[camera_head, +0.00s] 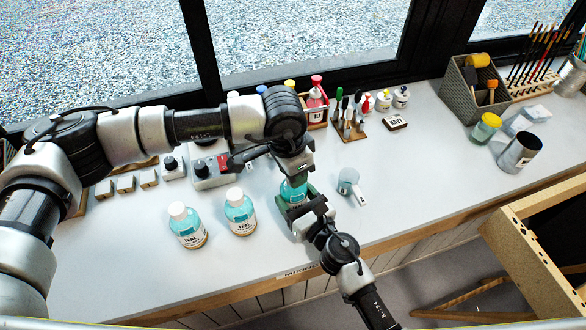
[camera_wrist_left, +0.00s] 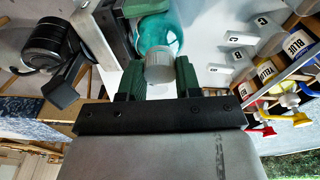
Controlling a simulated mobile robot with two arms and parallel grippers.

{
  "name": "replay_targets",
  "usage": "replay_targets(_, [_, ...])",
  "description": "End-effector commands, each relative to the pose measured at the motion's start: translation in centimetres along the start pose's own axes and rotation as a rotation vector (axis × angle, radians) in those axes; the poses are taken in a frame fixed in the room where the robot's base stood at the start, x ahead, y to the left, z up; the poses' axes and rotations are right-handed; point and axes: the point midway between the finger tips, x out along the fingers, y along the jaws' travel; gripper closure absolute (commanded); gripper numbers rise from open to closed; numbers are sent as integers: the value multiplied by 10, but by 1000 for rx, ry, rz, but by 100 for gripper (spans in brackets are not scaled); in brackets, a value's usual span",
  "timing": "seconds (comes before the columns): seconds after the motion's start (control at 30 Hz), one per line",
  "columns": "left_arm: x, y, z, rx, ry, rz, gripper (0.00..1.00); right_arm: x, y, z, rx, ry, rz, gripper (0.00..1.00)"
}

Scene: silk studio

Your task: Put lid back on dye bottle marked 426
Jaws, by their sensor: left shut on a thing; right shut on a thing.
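A teal dye bottle (camera_head: 291,192) stands on the white counter between my two grippers; its number cannot be read. My right gripper (camera_head: 300,200) is shut on the bottle's body from the front. My left gripper (camera_wrist_left: 158,76) is above the bottle, shut on a pale grey lid (camera_wrist_left: 158,66). The lid lines up with the bottle's top in the left wrist view; whether it is seated on the neck cannot be told. In the head view my left gripper hides the lid.
Two white-capped teal bottles, one at far left (camera_head: 188,226) and one nearer (camera_head: 240,212), stand to the left. A clear measuring cup (camera_head: 348,183) is at right. The right counter's front is clear.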

Motion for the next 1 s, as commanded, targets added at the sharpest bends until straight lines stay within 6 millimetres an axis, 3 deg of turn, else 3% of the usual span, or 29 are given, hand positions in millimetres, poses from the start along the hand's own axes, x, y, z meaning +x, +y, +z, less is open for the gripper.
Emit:
replay_targets(0.03, [0,0,0,0,1,0,88,0,0,0,0,1,0,100])
replay_targets(0.07, [0,0,0,0,1,0,64,0,0,0,0,1,0,100])
replay_targets(0.2, [0,0,0,-1,1,0,42,0,0,0,0,1,-1,100])
replay_targets(0.53, [-3,0,-1,-2,1,-1,41,0,0,0,0,1,0,100])
replay_targets(0.83, [-38,0,-5,-2,3,-2,41,0,0,0,0,1,0,100])
replay_targets(1.0, [-45,0,-5,-3,0,-1,41,0,0,0,0,1,0,100])
